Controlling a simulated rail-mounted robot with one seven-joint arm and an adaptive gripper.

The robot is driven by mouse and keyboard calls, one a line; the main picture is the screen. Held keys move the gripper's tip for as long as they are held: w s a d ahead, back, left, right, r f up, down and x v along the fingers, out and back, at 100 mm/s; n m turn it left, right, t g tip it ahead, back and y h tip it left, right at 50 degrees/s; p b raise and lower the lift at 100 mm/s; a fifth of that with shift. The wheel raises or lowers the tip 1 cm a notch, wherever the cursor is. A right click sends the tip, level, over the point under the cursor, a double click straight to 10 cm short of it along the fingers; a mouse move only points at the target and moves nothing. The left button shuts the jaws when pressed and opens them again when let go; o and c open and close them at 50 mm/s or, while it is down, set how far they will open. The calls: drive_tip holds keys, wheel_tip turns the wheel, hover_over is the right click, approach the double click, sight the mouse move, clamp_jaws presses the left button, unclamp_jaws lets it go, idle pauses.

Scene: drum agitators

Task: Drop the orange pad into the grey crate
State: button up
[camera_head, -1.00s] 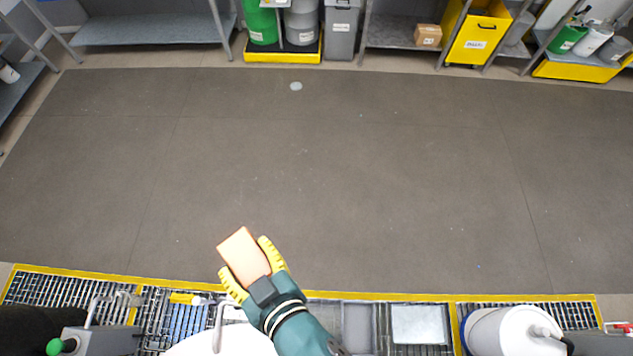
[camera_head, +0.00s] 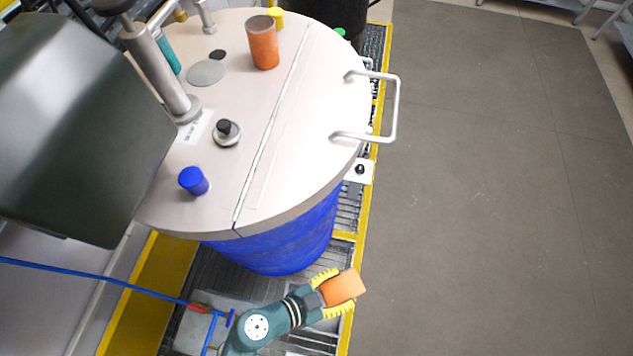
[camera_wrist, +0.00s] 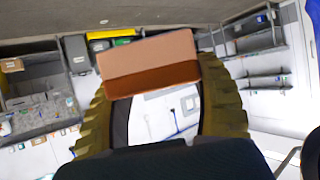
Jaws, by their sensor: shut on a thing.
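My gripper (camera_head: 333,292) is shut on the orange pad (camera_head: 345,287), with its yellow fingers on either side of it. In the head view they are at the lower middle, just in front of the blue drum and over the grating's yellow edge. In the wrist view the orange pad (camera_wrist: 150,65) spans between the two ridged fingertips (camera_wrist: 155,85). I cannot make out the grey crate in the frames from now.
A large blue drum (camera_head: 285,240) with a pale lid (camera_head: 290,130) fills the upper left. Its handle (camera_head: 393,110) sticks out to the right. An orange cup (camera_head: 263,45) and a blue cap (camera_head: 193,180) sit on the lid. Open floor (camera_head: 480,200) lies right.

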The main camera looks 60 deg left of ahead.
drive_tip(key=s+f+n+y+b, duration=0.1)
drive_tip(key=s+f+b, duration=0.2)
drive_tip(key=f+b, duration=0.7)
drive_tip(key=s+f+n+y+b, duration=0.1)
drive_tip(key=s+f+b, duration=0.3)
drive_tip(key=f+b, duration=0.7)
drive_tip(key=s+f+n+y+b, duration=0.1)
drive_tip(key=f+b, duration=1)
drive_tip(key=f, duration=1.6)
drive_tip(key=s+y, duration=0.1)
drive_tip(key=s, duration=0.1)
drive_tip(key=shift+s+d+f+n, duration=0.2)
drive_tip(key=shift+s+d+n, duration=0.05)
drive_tip(key=shift+s+n, duration=0.05)
drive_tip(key=o, duration=1.3)
drive_tip(key=shift+d, duration=0.1)
